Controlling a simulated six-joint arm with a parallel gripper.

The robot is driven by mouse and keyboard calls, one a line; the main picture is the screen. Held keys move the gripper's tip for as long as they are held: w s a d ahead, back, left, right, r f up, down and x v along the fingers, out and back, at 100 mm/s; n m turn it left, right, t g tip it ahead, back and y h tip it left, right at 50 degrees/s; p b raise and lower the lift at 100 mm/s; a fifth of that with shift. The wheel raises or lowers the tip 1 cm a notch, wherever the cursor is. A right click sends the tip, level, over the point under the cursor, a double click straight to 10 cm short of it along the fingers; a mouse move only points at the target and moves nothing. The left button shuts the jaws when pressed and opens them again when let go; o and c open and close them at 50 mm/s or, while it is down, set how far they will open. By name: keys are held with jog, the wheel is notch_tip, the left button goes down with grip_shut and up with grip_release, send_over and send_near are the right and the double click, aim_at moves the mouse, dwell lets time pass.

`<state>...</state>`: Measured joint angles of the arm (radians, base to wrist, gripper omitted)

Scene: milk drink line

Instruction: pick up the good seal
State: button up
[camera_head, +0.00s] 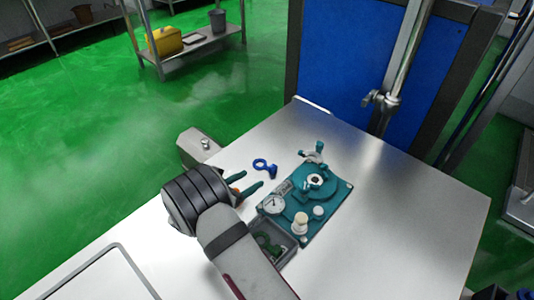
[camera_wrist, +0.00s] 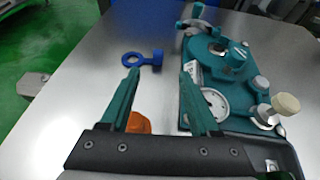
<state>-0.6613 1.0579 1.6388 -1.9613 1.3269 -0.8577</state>
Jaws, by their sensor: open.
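My gripper (camera_head: 254,179) is open with its two teal fingers apart, above the steel table left of the teal device. In the wrist view the gripper (camera_wrist: 159,73) has nothing between its fingertips. An orange piece (camera_wrist: 138,122) shows low between the fingers, partly hidden by the gripper body; a bit of orange also shows in the head view (camera_head: 236,191). A blue ring with a short handle (camera_head: 265,167) lies on the table beyond the fingertips, and also shows in the wrist view (camera_wrist: 142,59). I cannot tell which piece is the good seal.
The teal device (camera_head: 328,208) with a gauge (camera_head: 273,204) and pale knobs stands just right of my gripper. A grey bin (camera_head: 289,254) with dark green pieces sits at its near side. A grey block (camera_head: 198,146) is at the table's left edge. The table's right side is clear.

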aim_at(273, 167)
jog(key=x, duration=1.5)
jog(key=shift+w+a+f, duration=0.1)
jog(key=shift+w+f, duration=0.05)
jog(key=shift+f, duration=0.2)
grip_shut()
